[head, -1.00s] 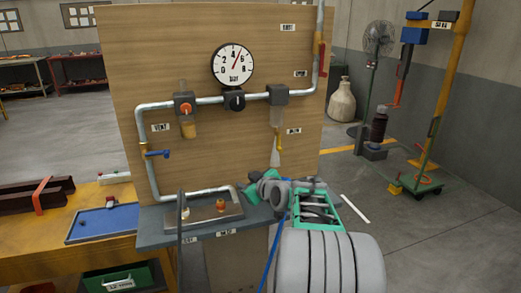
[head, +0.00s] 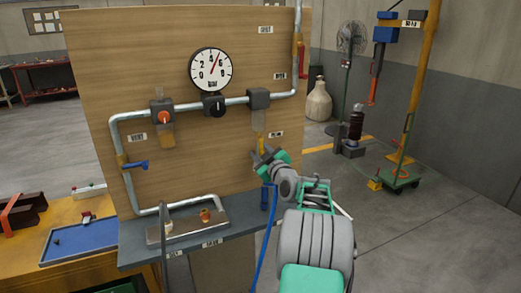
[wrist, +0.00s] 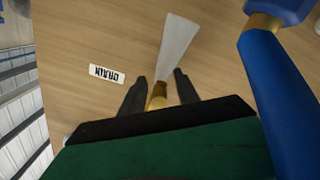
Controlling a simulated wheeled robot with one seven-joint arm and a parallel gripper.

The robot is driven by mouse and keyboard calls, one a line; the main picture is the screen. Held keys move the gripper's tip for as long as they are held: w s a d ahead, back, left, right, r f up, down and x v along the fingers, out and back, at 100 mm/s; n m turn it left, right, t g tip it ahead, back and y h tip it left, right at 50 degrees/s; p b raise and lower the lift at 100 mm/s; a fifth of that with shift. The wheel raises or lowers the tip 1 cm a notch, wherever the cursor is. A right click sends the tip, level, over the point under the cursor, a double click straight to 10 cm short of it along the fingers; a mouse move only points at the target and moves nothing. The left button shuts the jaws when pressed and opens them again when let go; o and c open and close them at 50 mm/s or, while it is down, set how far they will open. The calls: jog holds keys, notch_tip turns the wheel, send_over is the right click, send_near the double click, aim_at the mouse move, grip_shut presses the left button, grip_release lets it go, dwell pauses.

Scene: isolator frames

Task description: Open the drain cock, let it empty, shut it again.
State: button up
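The drain cock (head: 261,144) is a small brass piece under the clear bowl (head: 258,121) of the right-hand unit on the wooden panel. In the wrist view the brass cock (wrist: 157,97) lies between my two black fingers, below the pale tapering bowl (wrist: 177,45). My gripper (head: 262,156) is at the cock; in the wrist view its fingers (wrist: 160,84) are apart, with a gap on each side of the brass. The lower part of the cock is hidden behind the gripper body. A DRAIN label (wrist: 107,74) is beside it.
A pipe (head: 185,105) with a gauge (head: 210,68) and a regulator (head: 162,112) crosses the panel. A blue-handled valve (head: 135,165) is at left. A metal tray (head: 187,236) sits on the shelf below.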

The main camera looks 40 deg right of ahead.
jog(key=shift+w, duration=0.2)
jog(key=shift+c, duration=0.6)
jog(key=shift+d, duration=0.1)
grip_shut()
